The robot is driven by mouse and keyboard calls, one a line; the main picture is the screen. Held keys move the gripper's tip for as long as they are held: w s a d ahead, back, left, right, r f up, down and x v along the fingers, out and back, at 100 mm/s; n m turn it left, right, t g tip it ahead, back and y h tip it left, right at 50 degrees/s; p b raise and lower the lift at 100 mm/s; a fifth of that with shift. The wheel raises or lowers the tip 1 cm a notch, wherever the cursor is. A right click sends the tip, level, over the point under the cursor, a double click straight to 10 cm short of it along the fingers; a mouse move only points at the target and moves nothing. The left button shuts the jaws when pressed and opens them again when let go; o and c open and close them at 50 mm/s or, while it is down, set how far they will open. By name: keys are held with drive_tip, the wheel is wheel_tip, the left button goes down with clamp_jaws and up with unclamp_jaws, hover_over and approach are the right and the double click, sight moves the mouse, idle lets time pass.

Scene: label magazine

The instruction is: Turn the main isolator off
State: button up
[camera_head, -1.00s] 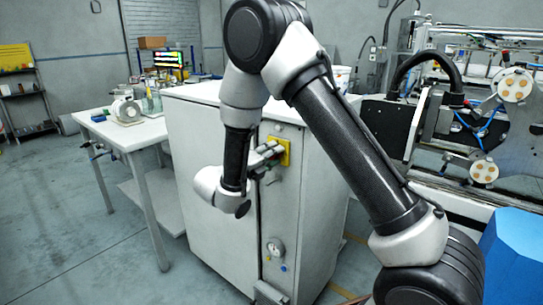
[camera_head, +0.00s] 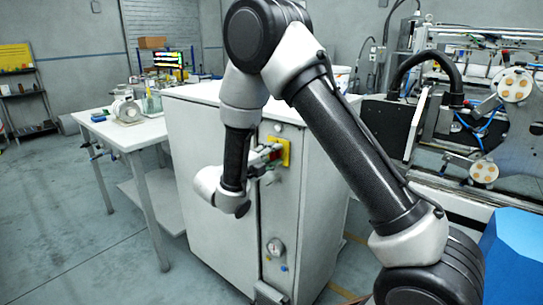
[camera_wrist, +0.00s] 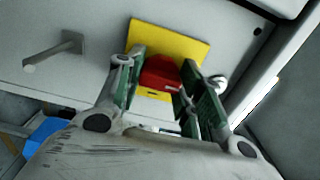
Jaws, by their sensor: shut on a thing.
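The main isolator is a red rotary handle (camera_wrist: 160,74) on a yellow plate (camera_wrist: 182,42), mounted on the side of a grey cabinet (camera_head: 212,150). The yellow plate also shows in the head view (camera_head: 284,150). My gripper (camera_wrist: 160,88) is at the handle, with its green-padded fingers on either side of the red handle, shut on it. In the head view my gripper (camera_head: 268,156) reaches the plate from the left, and the handle is mostly hidden behind the fingers.
A metal peg or handle (camera_wrist: 55,50) sticks out of the cabinet face beside the plate. A gauge (camera_head: 275,247) sits lower on the cabinet. A white table (camera_head: 140,132) stands left, a machine (camera_head: 480,120) right. Open floor lies at the front left.

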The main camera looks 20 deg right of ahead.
drive_tip(key=o, duration=1)
drive_tip(key=shift+a, duration=0.1)
drive_tip(key=v, duration=1.2)
